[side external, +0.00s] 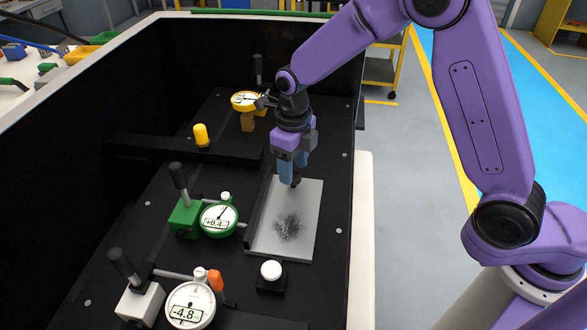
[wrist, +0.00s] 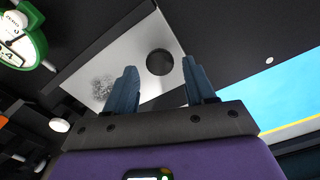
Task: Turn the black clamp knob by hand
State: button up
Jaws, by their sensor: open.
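A round black disc, seemingly the clamp knob (wrist: 160,62), shows in the wrist view against a pale metal plate (wrist: 135,50). My gripper (wrist: 160,68) is open, with one blue finger on each side of the disc in that picture. I cannot tell the height gap or whether the fingers touch it. In the side view my gripper (side external: 291,180) points down over the far end of the plate (side external: 305,215). There the fingers hide the knob, and only a small dark shape shows at their tips.
A green-rimmed dial gauge (side external: 219,219) on a green base stands left of the plate. A white gauge (side external: 190,305) and a white button (side external: 271,270) are nearer. A yellow gauge (side external: 245,101) stands behind. A black bar (side external: 180,150) with a yellow cap (side external: 201,134) crosses the black bed.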

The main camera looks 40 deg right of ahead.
jog(key=shift+f, duration=0.5)
jog(key=shift+f, duration=0.35)
jog(key=c, duration=0.8)
